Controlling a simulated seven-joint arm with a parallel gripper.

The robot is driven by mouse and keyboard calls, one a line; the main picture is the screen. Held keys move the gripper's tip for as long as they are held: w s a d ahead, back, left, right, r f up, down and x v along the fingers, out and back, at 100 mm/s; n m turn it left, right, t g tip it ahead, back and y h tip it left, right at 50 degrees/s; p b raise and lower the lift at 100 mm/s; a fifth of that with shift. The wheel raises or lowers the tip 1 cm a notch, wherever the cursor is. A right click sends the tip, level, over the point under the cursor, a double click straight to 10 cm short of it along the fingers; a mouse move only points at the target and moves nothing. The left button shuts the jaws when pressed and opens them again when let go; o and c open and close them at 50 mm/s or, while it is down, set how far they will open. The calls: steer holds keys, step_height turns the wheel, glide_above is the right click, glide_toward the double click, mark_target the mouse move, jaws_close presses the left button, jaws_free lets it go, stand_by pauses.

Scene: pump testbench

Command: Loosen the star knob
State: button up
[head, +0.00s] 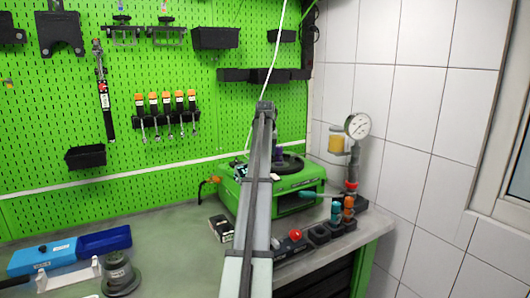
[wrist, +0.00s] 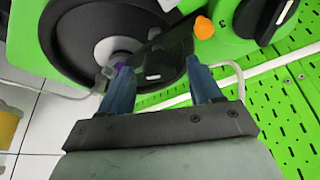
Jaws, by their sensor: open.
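The green machine (head: 300,183) stands on the bench at the back, with a dark round plate (head: 285,165) on top. In the wrist view the plate (wrist: 75,40) has a pale grey hub (wrist: 112,45) with a small purple part (wrist: 121,61) at its middle. I cannot tell for certain which part is the star knob. My gripper (wrist: 162,72) has two blue fingers, apart, with nothing clearly held between them. The left fingertip is close to the purple part; contact cannot be told. A dark flat bar crosses beyond the fingers. My arm hides part of the machine in the head view.
An orange knob (wrist: 204,27) and a black knob (wrist: 265,14) sit on the machine beside the plate. A pressure gauge (head: 357,126) on a pipe stands at the right. A red button (head: 296,235) is at the bench front. A blue case (head: 103,241) lies left.

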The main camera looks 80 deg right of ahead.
steer(key=shift+f, duration=0.1)
steer(key=c, duration=1)
